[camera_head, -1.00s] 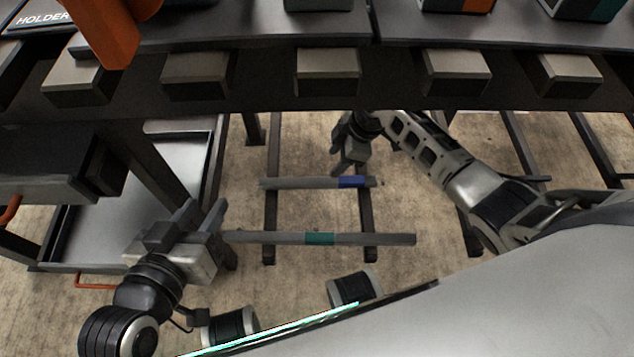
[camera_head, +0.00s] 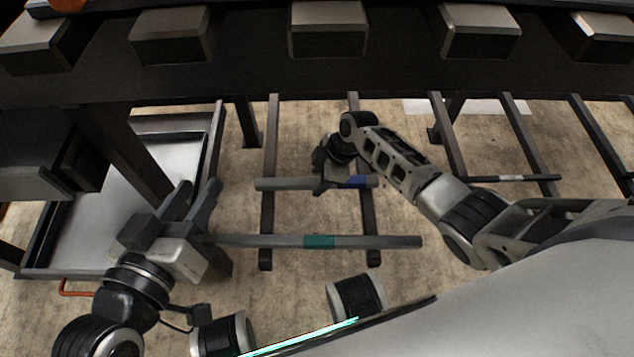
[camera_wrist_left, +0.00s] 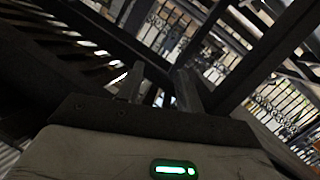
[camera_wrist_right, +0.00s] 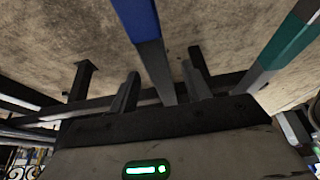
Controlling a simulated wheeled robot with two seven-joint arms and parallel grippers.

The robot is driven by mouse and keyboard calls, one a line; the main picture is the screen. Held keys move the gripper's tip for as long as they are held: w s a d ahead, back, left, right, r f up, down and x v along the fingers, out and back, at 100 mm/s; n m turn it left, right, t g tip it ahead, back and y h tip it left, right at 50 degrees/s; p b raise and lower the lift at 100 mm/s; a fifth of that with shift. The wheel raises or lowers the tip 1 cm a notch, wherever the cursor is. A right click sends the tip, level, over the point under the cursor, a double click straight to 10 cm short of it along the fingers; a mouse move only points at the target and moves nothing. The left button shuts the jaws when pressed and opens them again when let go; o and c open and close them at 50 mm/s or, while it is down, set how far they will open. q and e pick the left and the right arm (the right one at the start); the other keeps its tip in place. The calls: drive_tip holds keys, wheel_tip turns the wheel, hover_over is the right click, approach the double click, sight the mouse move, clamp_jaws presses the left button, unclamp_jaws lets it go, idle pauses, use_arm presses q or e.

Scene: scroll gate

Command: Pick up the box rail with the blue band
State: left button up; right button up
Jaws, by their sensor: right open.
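The grey box rail with the blue band (camera_head: 355,182) lies across two dark bars in the middle of the head view. In the right wrist view its blue part (camera_wrist_right: 137,18) is at the top, and its grey part runs down between my fingers. My right gripper (camera_head: 325,178) is over this rail, left of the band; it is open, with fingers (camera_wrist_right: 160,88) on either side of the rail. Whether they touch it I cannot tell. My left gripper (camera_head: 192,198) is open, its fingers (camera_wrist_left: 158,85) apart and nothing visible between them.
A rail with a teal band (camera_head: 319,242) lies nearer me, parallel to the blue-banded one; its left end is close to my left gripper. A dark beam with several blocks (camera_head: 328,30) crosses above. A metal tray (camera_head: 150,165) stands at left. Dark bars (camera_head: 525,150) are at right.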

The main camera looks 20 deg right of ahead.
drive_tip(key=c, duration=1)
clamp_jaws()
drive_tip(key=shift+r, duration=0.15)
